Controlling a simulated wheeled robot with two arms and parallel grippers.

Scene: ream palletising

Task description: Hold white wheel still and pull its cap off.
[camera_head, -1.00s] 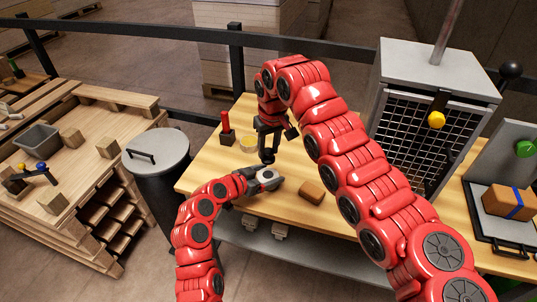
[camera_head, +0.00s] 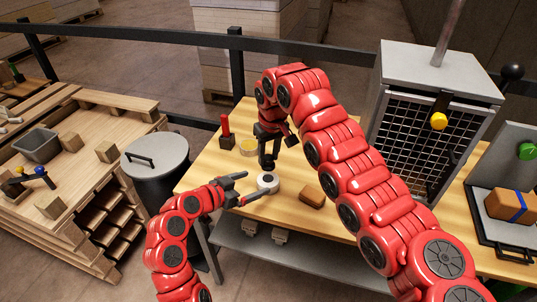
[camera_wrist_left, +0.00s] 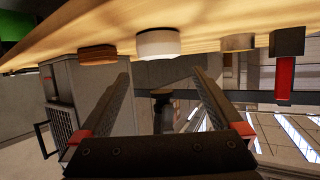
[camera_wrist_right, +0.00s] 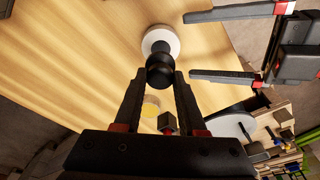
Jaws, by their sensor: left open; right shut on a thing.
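The white wheel (camera_head: 268,186) lies flat on the wooden table, with a dark centre on its top. Its black cap (camera_wrist_right: 160,70) is between the fingers of my right gripper (camera_head: 268,152), which is shut on it. In the head view the cap shows just above and behind the wheel; the left wrist view also shows a gap between wheel (camera_wrist_left: 158,43) and the dark gripper parts. My left gripper (camera_head: 248,187) is open and empty, its fingertips just left of the wheel, apart from it.
A brown block (camera_head: 312,196) lies right of the wheel. A red peg (camera_head: 225,125) on a dark block and a yellow round piece (camera_head: 247,146) stand behind it. A grey lidded bin (camera_head: 155,152) is left of the table, a mesh cage (camera_head: 425,135) at the right.

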